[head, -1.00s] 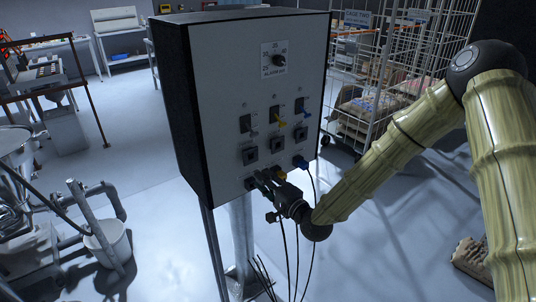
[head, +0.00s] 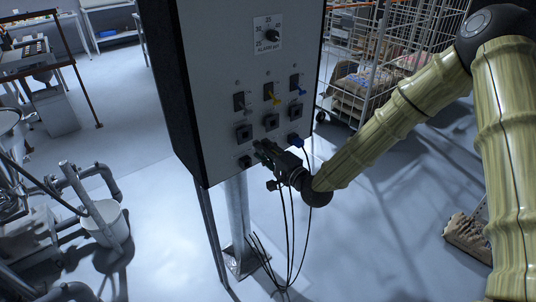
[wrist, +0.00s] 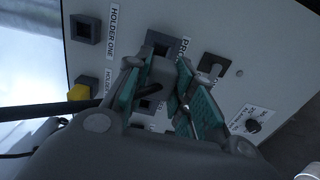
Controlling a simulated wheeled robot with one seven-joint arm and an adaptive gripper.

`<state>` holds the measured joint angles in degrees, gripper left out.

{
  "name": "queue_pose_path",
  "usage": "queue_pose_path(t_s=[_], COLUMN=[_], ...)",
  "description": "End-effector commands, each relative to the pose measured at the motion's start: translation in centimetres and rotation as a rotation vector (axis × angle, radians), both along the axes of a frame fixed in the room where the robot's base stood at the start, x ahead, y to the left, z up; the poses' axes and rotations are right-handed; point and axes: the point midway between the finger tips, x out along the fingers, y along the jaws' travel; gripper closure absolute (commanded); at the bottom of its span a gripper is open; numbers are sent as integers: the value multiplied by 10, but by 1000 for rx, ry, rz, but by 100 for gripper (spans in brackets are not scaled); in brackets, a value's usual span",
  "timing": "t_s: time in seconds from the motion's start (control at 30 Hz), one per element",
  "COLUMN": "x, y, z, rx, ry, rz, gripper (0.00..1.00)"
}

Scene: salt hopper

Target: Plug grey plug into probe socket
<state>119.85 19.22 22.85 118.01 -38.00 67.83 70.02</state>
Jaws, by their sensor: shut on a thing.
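My gripper (wrist: 155,85) is shut on the grey plug (wrist: 160,74), with its teal finger pads on both sides of the plug. The plug's dark cable (wrist: 55,106) runs off to the left in the wrist view. The plug points at the panel just beside a square socket labelled PROBE (wrist: 163,42). That socket also shows in the head view (head: 244,132) in the left column. In the head view my gripper (head: 259,150) is low at the panel front, between the left holder and the blue plug. Whether the plug tip touches the panel cannot be told.
Empty HOLDER ONE (wrist: 86,29) is left of the probe socket in the wrist view. A yellow plug (wrist: 79,92) sits in the holder beside it. A blue plug (head: 295,140) sits at the panel's lower right. Toggle switches (head: 270,92) line the panel above the sockets.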

Motion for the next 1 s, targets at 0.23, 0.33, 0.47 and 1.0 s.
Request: queue_pose_path(t_s=[0.23,0.33,0.47,1.0], x=[16,22,27,33], y=[10,14,18,22], z=[-1,0,0,0], rx=[0,1,1,1], ry=[0,-2,-1,-1], rz=[-2,-3,-2,-3], gripper=[100,100,100,100])
